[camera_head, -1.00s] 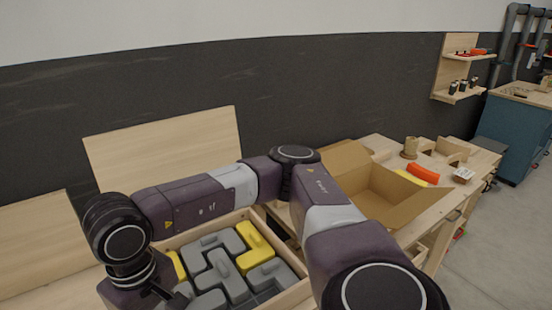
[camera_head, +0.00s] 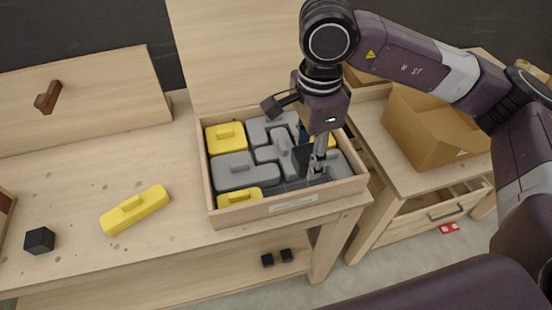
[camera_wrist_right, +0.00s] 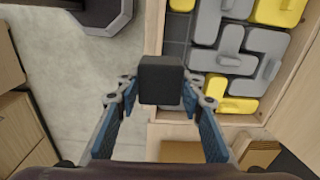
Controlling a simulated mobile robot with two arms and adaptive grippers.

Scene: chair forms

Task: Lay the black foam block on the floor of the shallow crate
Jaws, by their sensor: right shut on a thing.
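The black foam block (camera_head: 302,161) is between the fingers of my right gripper (camera_head: 318,168), which is shut on it. The block also shows in the right wrist view (camera_wrist_right: 161,80), held at the fingertips. The shallow crate (camera_head: 245,215) is a light wooden tray with low walls, holding several grey and yellow pieces. My right gripper points down over its right part; I cannot tell the exact gap below the block. In the right wrist view, a strip of dark floor (camera_wrist_right: 175,52) is bare along one crate wall. My left gripper is not in view.
A yellow piece (camera_head: 135,209) and another black block (camera_head: 39,240) lie on the bench left of the crate. A cardboard box (camera_head: 425,130) stands to the right. Two small black blocks are on the shelf below. A wooden panel stands behind the crate.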

